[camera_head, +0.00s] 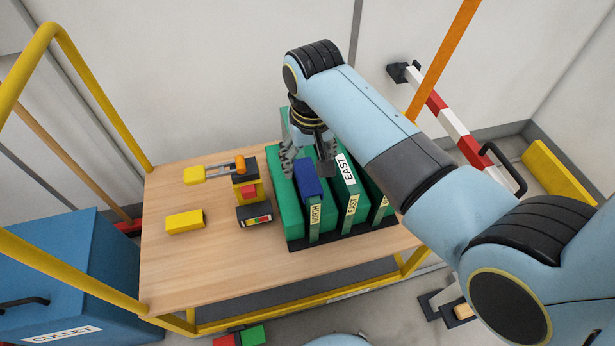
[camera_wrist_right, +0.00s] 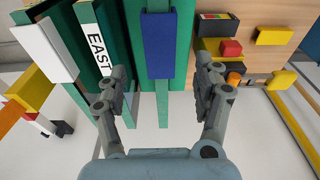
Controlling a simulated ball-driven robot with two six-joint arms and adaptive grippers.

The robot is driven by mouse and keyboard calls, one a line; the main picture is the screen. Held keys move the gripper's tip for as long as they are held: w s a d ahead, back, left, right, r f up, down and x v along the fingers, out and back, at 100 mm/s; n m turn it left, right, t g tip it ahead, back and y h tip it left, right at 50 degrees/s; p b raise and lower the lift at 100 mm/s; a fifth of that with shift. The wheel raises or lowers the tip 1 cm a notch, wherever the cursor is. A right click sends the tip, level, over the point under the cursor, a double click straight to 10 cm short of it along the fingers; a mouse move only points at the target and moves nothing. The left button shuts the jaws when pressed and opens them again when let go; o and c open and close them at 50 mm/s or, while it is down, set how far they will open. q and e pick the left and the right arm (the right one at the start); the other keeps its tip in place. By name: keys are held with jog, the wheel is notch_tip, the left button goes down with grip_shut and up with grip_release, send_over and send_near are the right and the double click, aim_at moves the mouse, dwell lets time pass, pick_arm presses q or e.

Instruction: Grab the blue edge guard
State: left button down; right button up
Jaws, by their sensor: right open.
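The blue edge guard (camera_head: 307,179) sits on the top edge of the panel labelled NORTH, in the green rack (camera_head: 290,221) on the table. In the right wrist view the blue edge guard (camera_wrist_right: 159,44) lies ahead, between the two fingers and a little beyond their tips. My right gripper (camera_head: 309,160) is over the rack, behind the blue guard in the head view. It is open and empty, with its fingers (camera_wrist_right: 163,75) apart on either side of the guard's line. My left gripper is not in view.
Yellow rails (camera_head: 60,268) border the table.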

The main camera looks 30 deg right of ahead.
aim_at(307, 176)
jog(key=f, duration=0.2)
jog(key=f+b, duration=0.1)
jog(key=f, duration=0.3)
jog(key=shift+w+d+f, duration=0.1)
jog(key=shift+w+f, duration=0.1)
jog(key=shift+w, duration=0.2)
jog(key=c, duration=1)
jog(key=shift+r, duration=0.15)
